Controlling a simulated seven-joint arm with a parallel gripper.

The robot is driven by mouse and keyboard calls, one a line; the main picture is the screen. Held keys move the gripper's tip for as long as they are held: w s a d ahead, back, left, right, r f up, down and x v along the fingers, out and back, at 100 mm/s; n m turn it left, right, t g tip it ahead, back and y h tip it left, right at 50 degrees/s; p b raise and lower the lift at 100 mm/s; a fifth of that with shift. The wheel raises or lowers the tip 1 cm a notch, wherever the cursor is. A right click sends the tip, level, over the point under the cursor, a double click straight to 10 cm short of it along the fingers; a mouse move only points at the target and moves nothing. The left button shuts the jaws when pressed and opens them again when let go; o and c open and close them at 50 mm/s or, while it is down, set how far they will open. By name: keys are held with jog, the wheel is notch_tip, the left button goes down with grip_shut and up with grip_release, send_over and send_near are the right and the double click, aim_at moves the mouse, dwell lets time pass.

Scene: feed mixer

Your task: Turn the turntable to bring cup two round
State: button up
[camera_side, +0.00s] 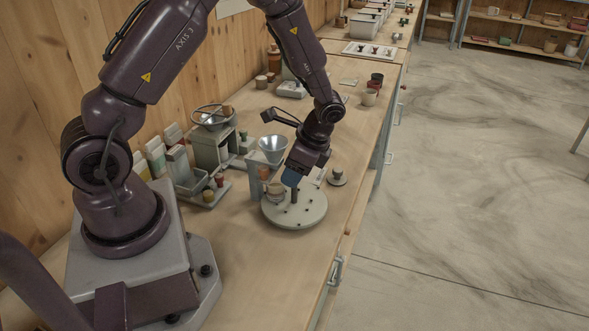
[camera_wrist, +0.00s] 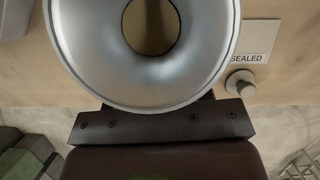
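The round pale turntable (camera_side: 312,213) sits on the bench below my gripper (camera_side: 292,179). Small dark upright pegs stand on it. One small cup (camera_side: 276,190) sits at its left side; no number is readable, so I cannot tell which cup it is. My gripper points down with a blue tip just above the turntable; contact cannot be told. Its finger gap is not visible. A metal funnel (camera_side: 272,144) stands just behind and left of the gripper. In the wrist view the funnel (camera_wrist: 85,60) fills the top and hides the fingers and turntable.
A grey knob (camera_side: 337,177) stands right of the turntable; it also shows beside a "SEALED" label in the wrist view (camera_wrist: 240,84). A mixer with a bowl (camera_side: 212,117) and cartons (camera_side: 156,157) stand left. Cups (camera_side: 370,96) stand farther back. The near bench is clear.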

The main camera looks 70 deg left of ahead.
grip_shut()
jog(key=shift+n+g, duration=0.3)
jog(key=shift+n, duration=0.5)
jog(key=shift+o, duration=1.1)
grip_release()
jog(key=shift+r+h, duration=0.1)
jog(key=shift+h, duration=0.2)
jog(key=v, duration=1.2)
jog(key=shift+d+r, duration=0.2)
jog(key=shift+r, duration=0.15)
jog(key=shift+w, duration=0.1)
